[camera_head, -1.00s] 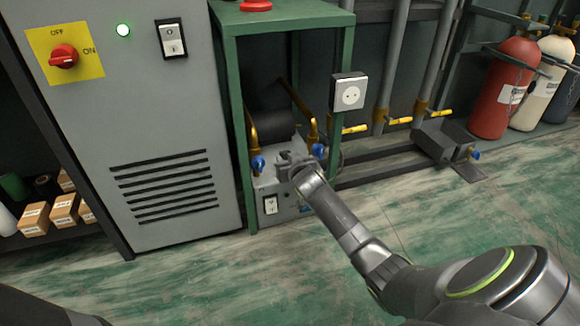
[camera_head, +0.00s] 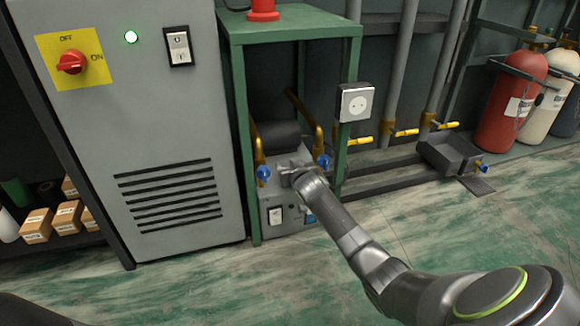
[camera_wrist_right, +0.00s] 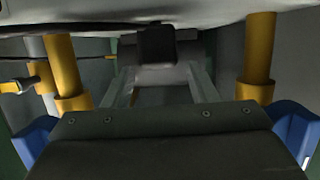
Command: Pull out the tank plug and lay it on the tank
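My right gripper (camera_head: 290,172) is at the top of a grey box unit (camera_head: 290,226) inside the green frame, between two blue valve handles. In the right wrist view its two light fingers (camera_wrist_right: 160,78) reach forward with a gap between them. A small black block (camera_wrist_right: 156,45), possibly the plug, sits just past the fingertips, and a dark cable runs near it to the left. I cannot tell whether the fingers touch it. A dark cylinder (camera_head: 273,134), possibly the tank, lies behind the gripper. My left gripper is not in view.
Brass pipes (camera_head: 319,126) with blue handles (camera_head: 322,161) stand close on both sides of the gripper. A green frame post (camera_head: 346,140) carries a white socket (camera_head: 356,101). A grey cabinet (camera_head: 165,110) stands left; red and white cylinders stand far right. The floor in front is open.

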